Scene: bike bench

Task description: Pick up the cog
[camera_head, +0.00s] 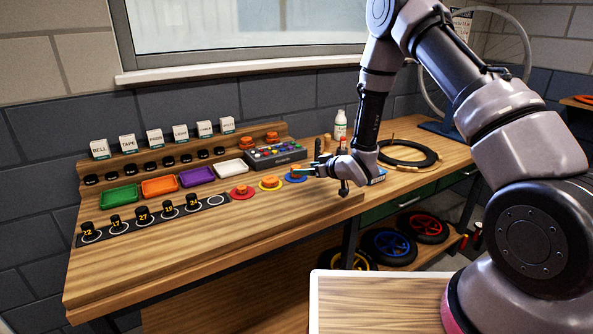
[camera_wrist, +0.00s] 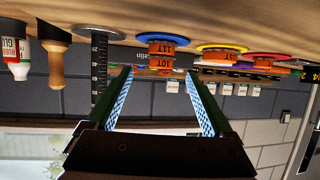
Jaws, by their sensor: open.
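Orange cogs stand on coloured discs on the bench: one on the red disc (camera_head: 242,191), one on the yellow disc (camera_head: 271,183), one on the blue disc (camera_head: 296,176). The wrist view, which looks upside down, shows an orange cog marked 11T (camera_wrist: 168,42) on the blue disc. Another orange cog, marked 10T (camera_wrist: 153,62), appears behind it. Two more orange pieces (camera_head: 272,137) sit on the back shelf. My gripper (camera_head: 303,172) is open and empty, close to the blue disc. Its fingertips (camera_wrist: 155,73) frame the 10T cog in the wrist view; neither visibly touches a cog.
A button box (camera_head: 276,153) stands behind the discs. A white bottle (camera_head: 340,125) and a wooden-handled tool (camera_wrist: 55,62) stand near my gripper. A black tyre (camera_head: 428,160) lies to the right. Coloured trays (camera_head: 197,176) and numbered black pieces (camera_head: 142,214) fill the left.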

